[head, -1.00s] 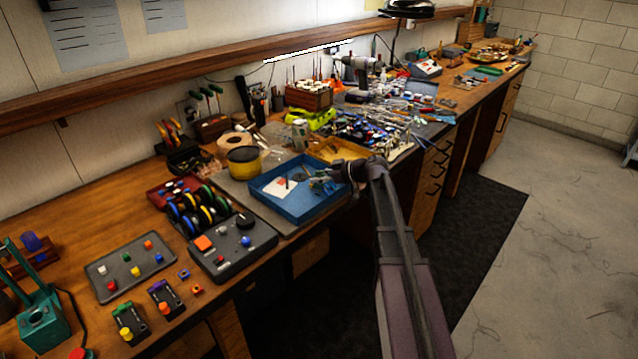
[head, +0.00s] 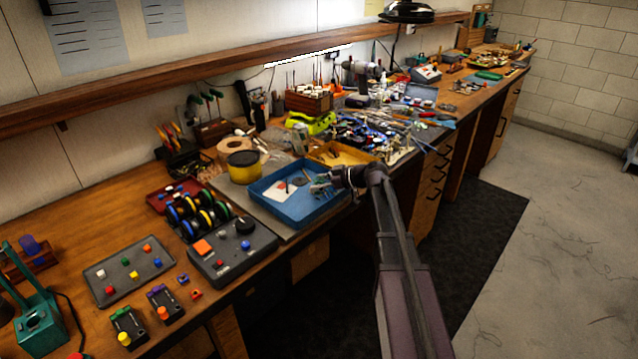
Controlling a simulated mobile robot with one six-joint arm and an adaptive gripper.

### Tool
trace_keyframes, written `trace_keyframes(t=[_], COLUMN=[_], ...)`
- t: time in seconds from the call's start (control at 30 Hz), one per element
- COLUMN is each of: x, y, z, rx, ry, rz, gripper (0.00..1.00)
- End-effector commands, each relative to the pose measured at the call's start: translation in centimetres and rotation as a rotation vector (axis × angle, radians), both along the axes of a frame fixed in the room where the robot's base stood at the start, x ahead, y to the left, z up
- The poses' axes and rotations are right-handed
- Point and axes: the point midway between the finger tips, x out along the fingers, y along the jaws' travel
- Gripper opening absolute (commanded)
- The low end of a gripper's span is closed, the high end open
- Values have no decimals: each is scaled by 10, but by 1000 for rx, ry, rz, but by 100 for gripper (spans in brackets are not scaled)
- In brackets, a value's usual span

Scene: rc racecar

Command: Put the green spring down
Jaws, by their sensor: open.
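My gripper (head: 322,186) is small in the head view, over the right part of the blue tray (head: 305,212). It is open, and its fingers point left over the tray. I cannot make out a green spring in or near the gripper; it is too small or hidden. In the tray I see a white card with a red mark (head: 279,190) and a small dark round item (head: 300,181). I cannot tell whether the fingers touch anything in the tray.
A yellow tray (head: 341,153) stands just behind the blue tray. A black and yellow tub (head: 243,166) is to the left, and a dark control box (head: 232,247) is at front left. Many tools and parts crowd the bench beyond. Bare wood shows at the left.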

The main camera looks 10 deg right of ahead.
Motion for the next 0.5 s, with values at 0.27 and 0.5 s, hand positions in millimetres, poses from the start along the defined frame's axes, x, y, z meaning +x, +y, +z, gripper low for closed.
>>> trace_keyframes(t=[0.27,0.5], x=[0,-12], y=[0,-19], z=[4,14], rx=[0,0], ry=[0,-1], rz=[0,-2], gripper=[77,77])
